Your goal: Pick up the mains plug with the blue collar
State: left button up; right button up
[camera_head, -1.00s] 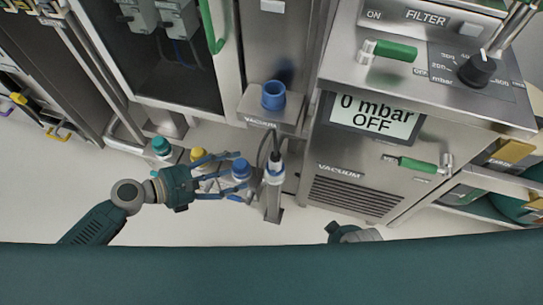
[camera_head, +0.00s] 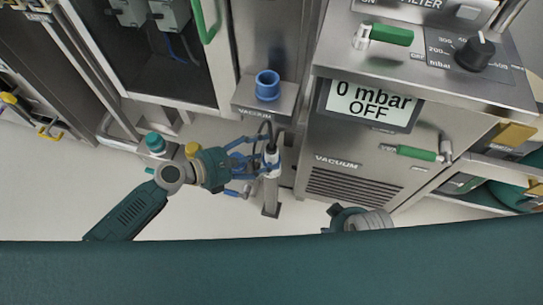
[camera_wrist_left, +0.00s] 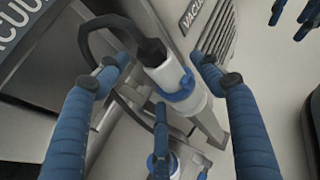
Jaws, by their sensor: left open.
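The mains plug with the blue collar (camera_wrist_left: 178,88) stands on a slim grey post, its black cable looping from its top. It is white, with a blue ring, and looks tilted in the left wrist view. In the head view the plug (camera_head: 272,163) is partly covered by my fingers. My left gripper (camera_head: 262,154) is open, with blue fingers. In the left wrist view its fingers (camera_wrist_left: 163,72) lie on both sides of the plug, with a third below it. I cannot tell whether any finger touches it. My right gripper does not show; only part of my right arm is visible.
Teal-capped (camera_head: 155,144) and yellow-capped (camera_head: 193,149) items stand left of the post near my left wrist. A steel vacuum cabinet (camera_head: 350,165) stands close on the right. A blue port (camera_head: 267,86) sits on a ledge behind. Pale floor is free in front.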

aim_at(266, 147)
pick_arm(q)
jog(key=c, duration=1.3)
jog(key=shift+c, duration=0.4)
jog(key=shift+r, duration=0.15)
jog(key=shift+d+r, duration=0.1)
jog(key=shift+r, duration=0.1)
notch_tip(266, 147, up, 3)
jog(key=shift+r+p, duration=0.1)
jog(key=shift+p, duration=1)
grip_shut()
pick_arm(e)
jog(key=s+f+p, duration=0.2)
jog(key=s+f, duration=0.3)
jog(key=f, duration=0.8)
pick_arm(q)
jog(key=a+f+b+v, duration=0.1)
jog(key=f+v, duration=0.2)
jog(key=v, duration=1.5)
jog(key=shift+s+a+f+b, duration=0.2)
jog(key=shift+s+b, duration=0.05)
jog(key=shift+b, duration=0.15)
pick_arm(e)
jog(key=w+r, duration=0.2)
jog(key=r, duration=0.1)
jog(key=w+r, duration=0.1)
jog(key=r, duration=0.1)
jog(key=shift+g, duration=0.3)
